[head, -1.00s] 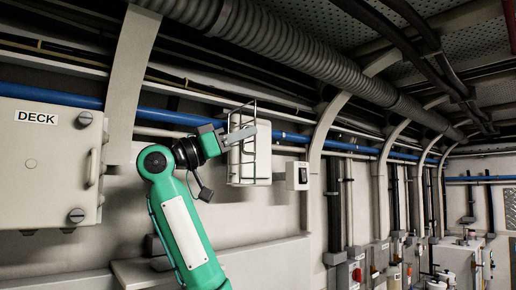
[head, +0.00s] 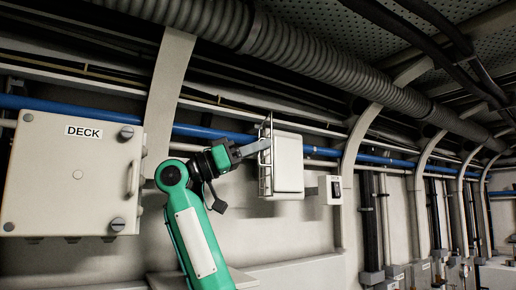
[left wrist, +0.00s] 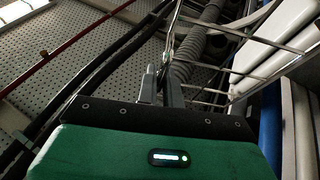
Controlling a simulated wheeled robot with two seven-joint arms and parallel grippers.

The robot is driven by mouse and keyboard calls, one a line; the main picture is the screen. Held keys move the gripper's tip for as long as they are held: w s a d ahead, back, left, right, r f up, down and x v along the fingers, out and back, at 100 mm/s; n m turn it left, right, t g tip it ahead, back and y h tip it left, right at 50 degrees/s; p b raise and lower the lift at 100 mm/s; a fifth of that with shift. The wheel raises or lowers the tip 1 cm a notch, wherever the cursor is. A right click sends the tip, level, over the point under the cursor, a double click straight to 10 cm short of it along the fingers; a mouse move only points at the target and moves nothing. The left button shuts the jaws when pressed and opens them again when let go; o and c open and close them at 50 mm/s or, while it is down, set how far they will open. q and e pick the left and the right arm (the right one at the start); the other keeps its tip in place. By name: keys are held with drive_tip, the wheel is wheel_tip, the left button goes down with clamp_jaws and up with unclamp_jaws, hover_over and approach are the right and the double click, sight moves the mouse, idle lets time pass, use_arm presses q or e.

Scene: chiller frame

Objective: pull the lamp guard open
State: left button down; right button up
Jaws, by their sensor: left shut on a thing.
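The lamp (head: 289,164) is a pale rounded box on the wall, and its front face is uncovered. The lamp guard (head: 265,178) is a thin wire cage. It stands out from the lamp's left side, seen nearly edge-on. In the left wrist view, its wires (left wrist: 237,76) run across the upper right towards the pale lamp. My left gripper (head: 264,146) is shut on the guard, at its upper part. The fingers also show in the left wrist view (left wrist: 162,86), closed around a wire. My right gripper is out of view.
A grey DECK cabinet (head: 75,172) with a handle is on the wall at the left. A switch box (head: 331,189) is just right of the lamp. A blue pipe (head: 370,158) runs behind, and a ribbed duct (head: 330,60) passes above.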

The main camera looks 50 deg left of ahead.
use_arm(q)
drive_tip(key=c, duration=1.8)
unclamp_jaws()
drive_tip(key=shift+d+f, duration=0.1)
drive_tip(key=shift+o, duration=1.1)
drive_tip(key=shift+w+d, duration=0.1)
drive_tip(key=shift+w, duration=0.1)
drive_tip(key=shift+s+r, duration=0.15)
drive_tip(key=shift+r, duration=0.35)
wheel_tip(320, 180, up, 19)
drive_tip(key=shift+w, duration=0.2)
